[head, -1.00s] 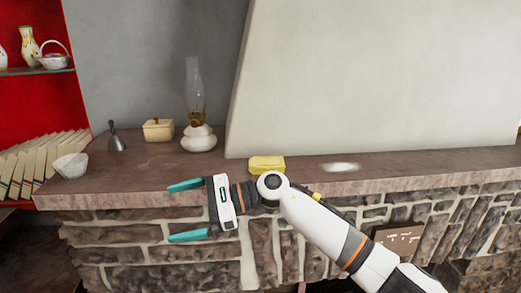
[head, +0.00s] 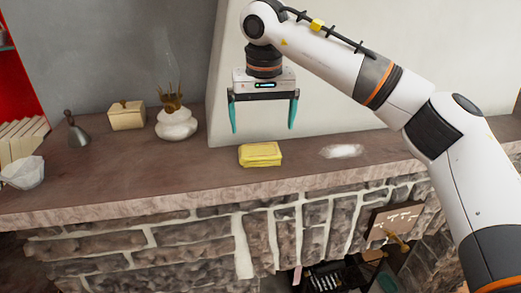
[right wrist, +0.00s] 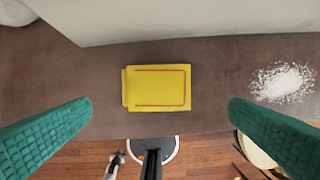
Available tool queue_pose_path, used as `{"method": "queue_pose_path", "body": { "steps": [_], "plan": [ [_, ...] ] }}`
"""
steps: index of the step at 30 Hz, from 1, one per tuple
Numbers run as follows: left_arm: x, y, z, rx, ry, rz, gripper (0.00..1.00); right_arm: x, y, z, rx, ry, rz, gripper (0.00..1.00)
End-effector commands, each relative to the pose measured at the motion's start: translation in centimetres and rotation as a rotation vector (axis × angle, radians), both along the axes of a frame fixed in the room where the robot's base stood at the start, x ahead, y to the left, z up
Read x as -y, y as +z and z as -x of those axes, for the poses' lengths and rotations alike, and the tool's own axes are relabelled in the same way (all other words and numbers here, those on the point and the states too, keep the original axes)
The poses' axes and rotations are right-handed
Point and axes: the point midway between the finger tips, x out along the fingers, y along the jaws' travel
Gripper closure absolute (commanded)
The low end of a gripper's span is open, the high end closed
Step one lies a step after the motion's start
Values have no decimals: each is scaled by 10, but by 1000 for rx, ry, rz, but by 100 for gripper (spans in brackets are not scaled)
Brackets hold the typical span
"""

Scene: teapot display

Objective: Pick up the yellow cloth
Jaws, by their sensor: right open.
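The yellow cloth (head: 260,154) lies folded in a flat block on the brown stone mantel (head: 110,185), near its front edge. In the right wrist view the cloth (right wrist: 158,88) shows from above, with a thin red line near its border. My right gripper (head: 263,129) points down above the cloth and is open and empty. Its teal fingers stand apart on the left and right of the cloth in the right wrist view, not touching it. My left gripper is not in view.
A white powdery patch (head: 341,151) lies right of the cloth. An oil lamp (head: 176,123), a cream box (head: 127,115), a metal bell (head: 76,131) and a white bowl (head: 22,172) stand to the left. The pale chimney wall (head: 330,60) rises close behind.

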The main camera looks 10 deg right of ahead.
Motion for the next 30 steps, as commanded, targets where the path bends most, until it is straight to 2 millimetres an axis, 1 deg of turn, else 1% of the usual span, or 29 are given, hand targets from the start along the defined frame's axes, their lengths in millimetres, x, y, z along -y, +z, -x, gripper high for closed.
{"method": "queue_pose_path", "body": {
  "steps": [1, 3, 7, 10, 14, 15, 18, 21, 26, 27, 29, 30],
  "plan": [
    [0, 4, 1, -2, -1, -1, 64, 0, -6, -1, -4, 0, 1, 0],
    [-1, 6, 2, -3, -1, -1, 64, 0, -14, -2, -2, -1, -1, 0],
    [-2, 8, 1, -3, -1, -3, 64, 0, -23, -3, -1, 0, -1, 0],
    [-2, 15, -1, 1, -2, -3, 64, 0, -32, -5, -5, -1, -2, 0],
    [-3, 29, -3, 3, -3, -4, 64, 0, -51, -8, -6, -1, -3, 0],
    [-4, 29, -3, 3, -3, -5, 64, 0, -58, -10, -4, -1, -2, 0],
    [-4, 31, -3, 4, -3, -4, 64, 0, -69, -11, -3, -2, -3, 0],
    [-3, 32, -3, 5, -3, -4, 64, 0, -73, -12, -1, -2, -3, 0],
    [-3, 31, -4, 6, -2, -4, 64, 0, -74, -12, -1, -2, -3, 0],
    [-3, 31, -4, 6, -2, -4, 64, 0, -74, -12, -1, -1, -3, 3],
    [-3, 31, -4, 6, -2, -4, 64, 0, -74, -12, -1, -1, -3, 13],
    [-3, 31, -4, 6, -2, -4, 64, 0, -74, -12, -1, -1, -3, 20]
  ]
}}
